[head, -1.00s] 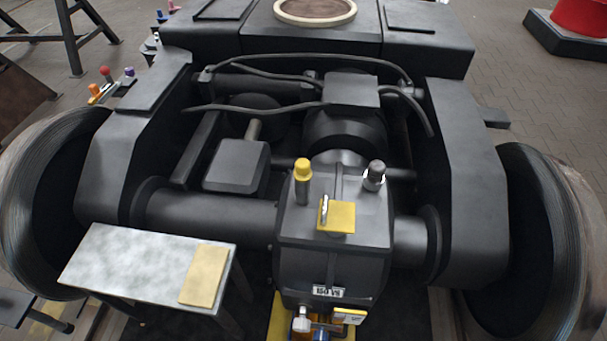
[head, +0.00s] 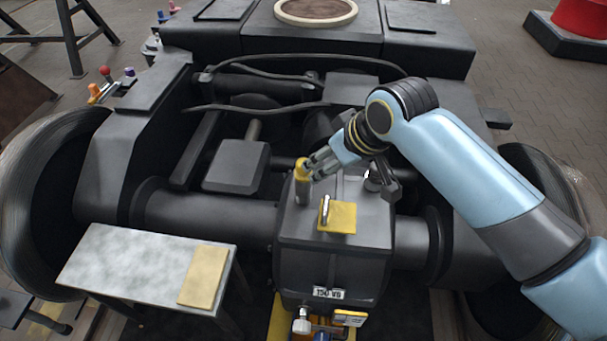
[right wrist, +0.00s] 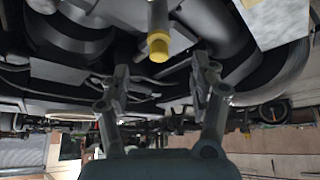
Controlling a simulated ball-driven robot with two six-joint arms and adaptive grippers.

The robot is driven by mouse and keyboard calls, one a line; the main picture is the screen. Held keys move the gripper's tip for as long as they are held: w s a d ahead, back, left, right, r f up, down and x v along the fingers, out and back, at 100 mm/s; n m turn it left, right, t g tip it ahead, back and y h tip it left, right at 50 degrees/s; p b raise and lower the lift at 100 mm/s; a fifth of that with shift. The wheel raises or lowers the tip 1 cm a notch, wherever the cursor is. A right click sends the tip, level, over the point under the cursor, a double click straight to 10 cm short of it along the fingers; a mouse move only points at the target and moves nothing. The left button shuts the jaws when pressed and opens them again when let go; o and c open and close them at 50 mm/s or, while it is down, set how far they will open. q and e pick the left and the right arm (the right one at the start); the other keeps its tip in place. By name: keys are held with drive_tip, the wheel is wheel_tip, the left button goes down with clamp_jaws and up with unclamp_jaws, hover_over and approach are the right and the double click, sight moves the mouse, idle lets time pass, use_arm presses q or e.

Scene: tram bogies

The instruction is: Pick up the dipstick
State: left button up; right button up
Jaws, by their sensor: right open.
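The dipstick appears to be the yellow-capped piece (head: 301,170) standing upright in a dark tube on top of the gearbox (head: 300,238). Its yellow end also shows in the right wrist view (right wrist: 159,46), beyond and between the fingers. My right gripper (head: 311,169) is at the yellow cap from the right; its fingers partly overlap the cap in the head view. In the right wrist view the right gripper (right wrist: 160,75) is open with nothing between its fingertips. I cannot tell whether a finger touches the cap. My left gripper is not in view.
A yellow tag (head: 340,218) with a small metal pin stands on the gearbox just in front. A metal side table (head: 120,262) with a tan pad (head: 203,275) is at the left. Large wheels flank the bogie frame, and hoses run behind.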

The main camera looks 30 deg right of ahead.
sight(300, 175)
drive_tip(key=w+f+b, duration=0.1)
drive_tip(key=w+f, duration=0.1)
drive_tip(key=w+f+b, duration=0.1)
drive_tip(key=w+f, duration=0.2)
drive_tip(key=w+a+f+b, duration=0.1)
drive_tip(key=w+f, duration=0.1)
drive_tip(key=w, duration=0.1)
drive_tip(key=shift+f, duration=0.25)
drive_tip(key=shift+s, duration=0.1)
clamp_jaws()
